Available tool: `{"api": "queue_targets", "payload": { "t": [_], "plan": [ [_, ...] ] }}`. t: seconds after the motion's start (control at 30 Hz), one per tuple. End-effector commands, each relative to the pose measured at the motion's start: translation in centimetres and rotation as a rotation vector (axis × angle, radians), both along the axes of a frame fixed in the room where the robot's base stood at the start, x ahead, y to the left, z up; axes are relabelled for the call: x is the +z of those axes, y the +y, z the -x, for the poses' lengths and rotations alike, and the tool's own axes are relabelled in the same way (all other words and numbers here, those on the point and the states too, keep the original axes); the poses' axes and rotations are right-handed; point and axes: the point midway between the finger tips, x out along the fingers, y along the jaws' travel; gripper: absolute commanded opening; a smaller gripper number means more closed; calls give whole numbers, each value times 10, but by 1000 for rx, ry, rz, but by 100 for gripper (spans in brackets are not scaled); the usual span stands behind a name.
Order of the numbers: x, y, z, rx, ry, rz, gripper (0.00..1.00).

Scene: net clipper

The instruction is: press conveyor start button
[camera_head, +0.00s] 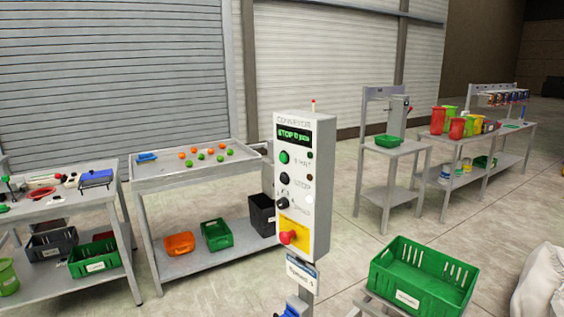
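The conveyor control box (318,225) is a light grey upright panel near the middle, its front turned toward me. The start button (284,158) is round and green, with a label that seems to read START. A black round stop button (284,178) sits just below it. Lower down are a black knob (282,203) and a red mushroom button (288,237) on a yellow plate. The small display (293,135) has green text that seems to begin with STOP. Nothing touches the start button.
A sorting table (195,172) with orange and green balls stands behind at left, and a tool bench (60,208) further left. A green crate (423,278) is right of the box, with a white sack (542,283) beyond. Grey benches (392,150) stand at back right. Open floor (345,215) lies between.

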Motion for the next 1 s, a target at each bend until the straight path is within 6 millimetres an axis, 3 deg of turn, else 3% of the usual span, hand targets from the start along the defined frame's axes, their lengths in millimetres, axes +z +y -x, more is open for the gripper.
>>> {"api": "queue_targets", "payload": {
  "t": [0.3,0.43,0.47,1.0],
  "plan": [
    [0,0,0,0,0,0,38],
    [0,0,0,0,0,0,2],
    [0,0,0,0,0,0,0],
    [0,0,0,0,0,0,0]
  ]
}}
